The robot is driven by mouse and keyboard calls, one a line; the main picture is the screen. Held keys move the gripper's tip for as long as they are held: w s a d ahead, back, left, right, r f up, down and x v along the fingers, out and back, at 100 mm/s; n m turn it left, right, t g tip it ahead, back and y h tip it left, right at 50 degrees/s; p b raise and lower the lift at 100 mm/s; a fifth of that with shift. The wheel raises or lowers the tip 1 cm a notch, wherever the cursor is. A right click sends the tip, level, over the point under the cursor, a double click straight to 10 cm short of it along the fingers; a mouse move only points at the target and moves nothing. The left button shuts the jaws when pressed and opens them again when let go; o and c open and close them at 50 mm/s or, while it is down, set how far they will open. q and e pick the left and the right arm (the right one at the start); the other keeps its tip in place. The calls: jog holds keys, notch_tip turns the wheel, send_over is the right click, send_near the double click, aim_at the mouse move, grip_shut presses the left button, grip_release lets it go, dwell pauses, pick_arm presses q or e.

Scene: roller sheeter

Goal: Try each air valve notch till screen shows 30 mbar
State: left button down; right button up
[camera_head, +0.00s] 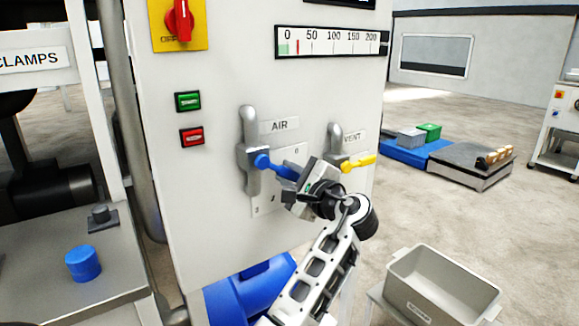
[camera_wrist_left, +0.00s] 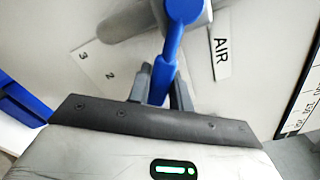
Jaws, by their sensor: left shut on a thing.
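The blue air valve handle (camera_head: 283,171) sticks out to the right and slightly down from its grey pipe, under the AIR label (camera_head: 279,126). The notch plate (camera_head: 264,207) behind it shows 0 at upper right and 2 and 3 lower down; the part by the handle's end is hidden. My left gripper (camera_head: 300,183) is shut on the handle; the handle also shows between its fingers in the left wrist view (camera_wrist_left: 164,75). The screen (camera_head: 333,43) has a scale from 0 to 200, with a short green bar near 0 and a red mark between 0 and 50.
A yellow VENT handle (camera_head: 358,163) sits just right of my gripper. Green (camera_head: 188,101) and red (camera_head: 192,136) buttons and a red rotary switch (camera_head: 179,20) are on the panel. A grey bin (camera_head: 441,283) stands at lower right.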

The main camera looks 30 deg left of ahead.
pick_arm(q)
jog(key=shift+s+a+m+p, duration=0.1)
jog(key=shift+s+m+p, duration=0.15)
jog(key=shift+m+p, duration=0.75)
jog(key=s+f+m+p, duration=0.1)
jog(key=p, duration=0.3)
jog(key=shift+a, duration=0.15)
jog(key=m+p, duration=0.1)
jog(key=f+m+p, duration=0.1)
jog(key=shift+s+a+f+p, duration=0.15)
jog(key=shift+s+a+p, duration=0.05)
jog(key=shift+s+p, duration=0.2)
pick_arm(e)
jog(key=r, duration=0.1)
jog(key=d+r, duration=0.1)
jog(key=s+r+n+g+h, duration=0.1)
jog(key=shift+d, duration=0.3)
pick_arm(q)
jog(key=c, duration=1.3)
grip_release()
jog(key=shift+o, duration=0.2)
pick_arm(e)
jog(key=shift+a, duration=0.1)
pick_arm(q)
jog(key=shift+d, duration=0.1)
